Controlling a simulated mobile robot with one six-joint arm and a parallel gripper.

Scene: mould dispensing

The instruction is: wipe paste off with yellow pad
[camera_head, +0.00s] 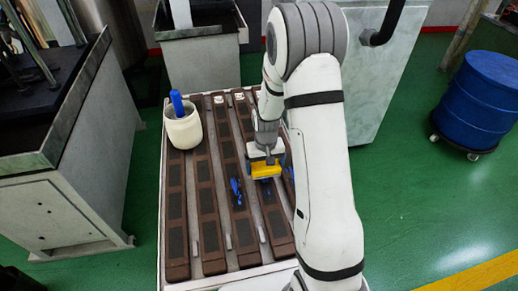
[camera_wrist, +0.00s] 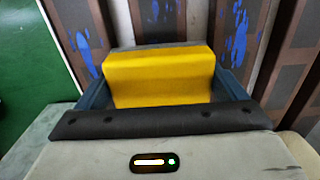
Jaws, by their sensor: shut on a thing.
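A yellow pad (camera_head: 265,170) is in my gripper (camera_head: 266,160), over the brown bars of the table. In the wrist view the yellow pad (camera_wrist: 160,76) sits between the two dark fingers of my gripper (camera_wrist: 160,85), which are shut on it. Blue paste (camera_head: 236,190) lies on a bar just left of the pad in the head view. The wrist view shows blue paste patches (camera_wrist: 236,36) on a bar beyond the pad and more at the upper left (camera_wrist: 85,48). The pad's underside is hidden, so I cannot tell whether it touches a bar.
A cream pot (camera_head: 183,130) with a blue handle (camera_head: 177,103) in it stands on the bars at the far left. Small white pieces (camera_head: 219,100) lie at the back. A blue drum (camera_head: 480,100) stands on the green floor at right. Grey cabinets flank the table.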

